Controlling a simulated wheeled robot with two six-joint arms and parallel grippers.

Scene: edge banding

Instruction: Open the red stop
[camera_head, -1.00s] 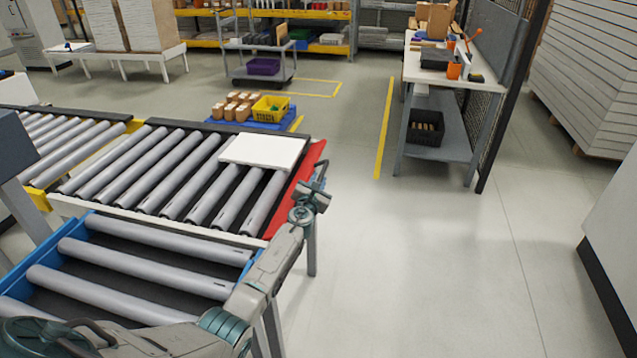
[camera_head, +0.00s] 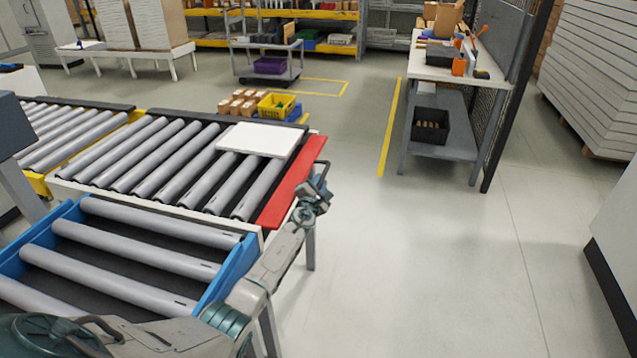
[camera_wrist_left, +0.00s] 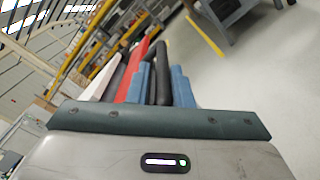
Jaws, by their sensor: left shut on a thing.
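The red stop (camera_head: 291,183) is a long red plate along the right end of the grey roller conveyor (camera_head: 165,160). Its broad face shows from above, and a black bar handle (camera_head: 323,167) stands off its outer side. My left gripper (camera_head: 318,181) is at this handle, outside the conveyor end. In the left wrist view, the black handle (camera_wrist_left: 163,72) runs between the two blue fingers, which are shut on it. The red stop (camera_wrist_left: 137,65) shows just to the left of it. My right gripper is in neither view.
A white panel (camera_head: 262,139) lies on the rollers close to the red stop. A blue-framed roller section (camera_head: 237,268) is in front. A workbench (camera_head: 455,72) stands at the back right, with a trolley (camera_head: 267,62) behind. The floor right of the conveyor is clear.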

